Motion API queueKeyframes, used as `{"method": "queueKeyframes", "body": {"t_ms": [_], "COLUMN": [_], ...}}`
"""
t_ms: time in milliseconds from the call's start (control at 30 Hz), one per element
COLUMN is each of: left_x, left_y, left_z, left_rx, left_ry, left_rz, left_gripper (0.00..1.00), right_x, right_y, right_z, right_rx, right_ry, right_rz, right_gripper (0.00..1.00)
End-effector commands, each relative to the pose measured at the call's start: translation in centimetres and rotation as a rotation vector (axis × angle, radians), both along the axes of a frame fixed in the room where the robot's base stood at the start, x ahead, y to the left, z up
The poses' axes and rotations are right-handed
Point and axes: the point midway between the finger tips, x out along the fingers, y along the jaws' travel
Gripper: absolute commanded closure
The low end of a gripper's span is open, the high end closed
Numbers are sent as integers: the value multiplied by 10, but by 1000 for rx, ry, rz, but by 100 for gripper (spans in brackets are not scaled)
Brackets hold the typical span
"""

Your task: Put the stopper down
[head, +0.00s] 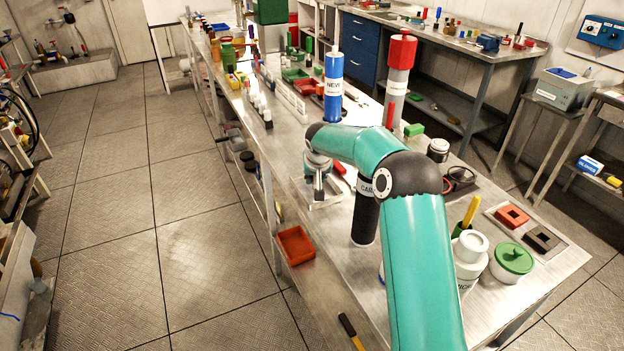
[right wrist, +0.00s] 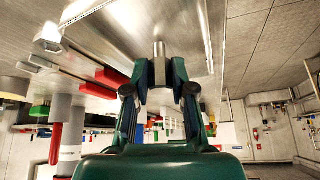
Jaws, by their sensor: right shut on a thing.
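My right gripper (head: 318,174) reaches over the steel bench (head: 287,205) at its left side, and my own arm hides part of it. In the right wrist view, my right gripper (right wrist: 160,74) is shut on a small metal cylinder, which looks like the stopper (right wrist: 160,49). The stopper sticks out between the fingertips, close to a shiny steel surface. I cannot tell whether it touches that surface. In the head view, the fingers are just above a small metal plate (head: 325,204). My left gripper is not in view.
A dark cylinder (head: 364,220) stands right of the gripper. A blue "NEW" cylinder (head: 333,88) and a red-capped grey one (head: 398,75) stand behind. White jars (head: 470,252) stand at the front right.

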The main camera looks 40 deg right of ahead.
Motion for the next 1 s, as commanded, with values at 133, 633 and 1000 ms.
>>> {"method": "queueKeyframes", "body": {"t_ms": [133,633,1000], "left_x": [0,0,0], "left_y": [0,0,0], "left_z": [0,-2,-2], "left_rx": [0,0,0], "left_ry": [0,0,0], "left_rz": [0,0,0], "left_gripper": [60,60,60], "right_x": [1,1,-2], "right_y": [0,0,3], "right_z": [-2,-4,6], "right_rx": [-1,0,-2], "right_ry": [-3,-1,-4], "right_rz": [0,0,0], "right_gripper": [100,51,51]}}
